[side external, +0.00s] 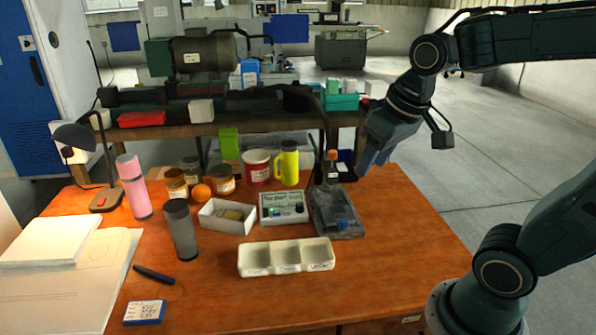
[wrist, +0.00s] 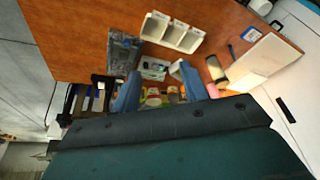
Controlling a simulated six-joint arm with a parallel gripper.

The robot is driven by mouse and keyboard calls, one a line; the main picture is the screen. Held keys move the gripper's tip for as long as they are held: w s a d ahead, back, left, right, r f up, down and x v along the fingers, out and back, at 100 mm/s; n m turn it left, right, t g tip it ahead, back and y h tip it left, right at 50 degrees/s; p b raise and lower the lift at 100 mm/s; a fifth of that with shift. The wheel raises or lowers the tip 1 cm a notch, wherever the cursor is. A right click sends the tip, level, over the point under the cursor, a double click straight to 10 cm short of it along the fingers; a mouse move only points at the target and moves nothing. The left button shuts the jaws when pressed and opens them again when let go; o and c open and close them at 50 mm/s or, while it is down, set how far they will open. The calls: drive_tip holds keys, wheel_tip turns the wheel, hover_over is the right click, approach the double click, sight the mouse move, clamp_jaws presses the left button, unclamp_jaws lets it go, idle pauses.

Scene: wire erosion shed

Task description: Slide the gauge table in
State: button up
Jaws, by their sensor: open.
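A dark grey flat fixture with a small blue part on top (side external: 335,213) lies on the orange table, right of centre; I take it to be the gauge table, but cannot tell for certain. It also shows at upper left in the wrist view (wrist: 123,52). How far its slide stands out cannot be told. My gripper (side external: 373,158) hangs over the table's back right edge, behind and right of the fixture and apart from it. In the wrist view its two blue fingers (wrist: 159,72) are spread with nothing held between them.
Beside the fixture stand a white control box (side external: 284,207), an orange-capped bottle (side external: 331,170) and a yellow-green flask (side external: 289,165). A three-compartment tray (side external: 286,258) sits in front. A pink bottle (side external: 133,186) and grey cylinder (side external: 180,230) stand left. The table's right front (side external: 400,245) is clear.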

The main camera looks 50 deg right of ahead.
drive_tip(key=w+d+f+m+g, duration=0.2)
drive_tip(key=w+d+f+m, duration=0.1)
drive_tip(key=w+d+f, duration=0.45)
drive_tip(key=m+g, duration=0.2)
hover_over(344, 220)
wheel_tip(344, 220, down, 8)
drive_tip(key=shift+a+f+y, duration=0.1)
drive_tip(key=shift+y, duration=0.2)
drive_tip(key=shift+f, duration=0.15)
wheel_tip(344, 220, down, 14)
drive_tip(key=shift+r, duration=0.25)
clamp_jaws()
